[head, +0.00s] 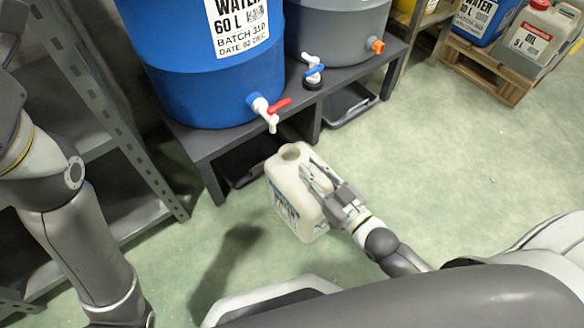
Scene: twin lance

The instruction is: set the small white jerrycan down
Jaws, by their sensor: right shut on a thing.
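The small white jerrycan (283,198) hangs upright in my right gripper (318,180) in the middle of the head view. Its round mouth at the top is open, and a blue label shows on its side. My right gripper is shut on the jerrycan at its handle. A dark shadow on the floor lies to the left of the jerrycan, apart from it, so it looks to be held above the floor. My left arm is at the left edge; its gripper is out of view.
A blue water barrel (215,70) with a red-handled tap (268,108) and a grey barrel (340,30) stand on a dark bench (205,140). Trays lie under it. A grey shelf (120,125) stands left. A pallet (490,72) holds canisters at top right. Green floor (450,150) is clear at right.

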